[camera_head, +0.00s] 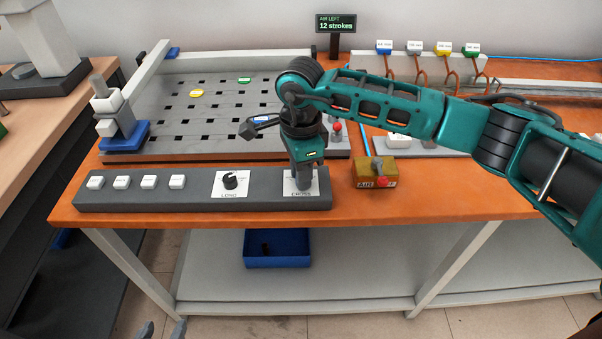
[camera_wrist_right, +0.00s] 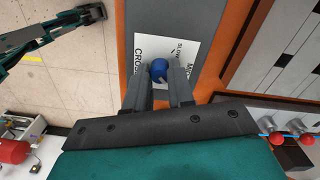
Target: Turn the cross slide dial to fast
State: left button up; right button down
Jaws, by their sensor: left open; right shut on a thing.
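The cross slide dial is a small blue knob (camera_wrist_right: 159,69) on a white plate marked CROSS, seen in the right wrist view. The words SLOW and part of another word show on the plate; the rest is covered. My right gripper (camera_head: 304,186) points down onto this plate (camera_head: 289,190) at the right end of the grey panel. Its fingers, also in the right wrist view (camera_wrist_right: 160,82), are shut on the knob, one on each side. I cannot tell where the knob points. In the head view, my left gripper (camera_head: 161,331) is open at the bottom edge, away from the panel.
A LONG dial (camera_head: 230,181) and several white buttons (camera_head: 149,181) share the grey panel (camera_head: 203,201). A yellowish box marked AIR (camera_head: 366,180) stands close right. A slotted plate (camera_head: 160,112) lies behind. A blue bin (camera_head: 277,261) sits below the table. A display (camera_head: 336,23) reads 12 strokes.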

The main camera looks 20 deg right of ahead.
jog(key=shift+m+b, duration=0.3)
jog(key=shift+m, duration=1.2)
jog(key=c, duration=1)
grip_release()
jog(key=shift+o, duration=0.2)
notch_tip(320, 180, up, 13)
jog(key=shift+w, duration=0.1)
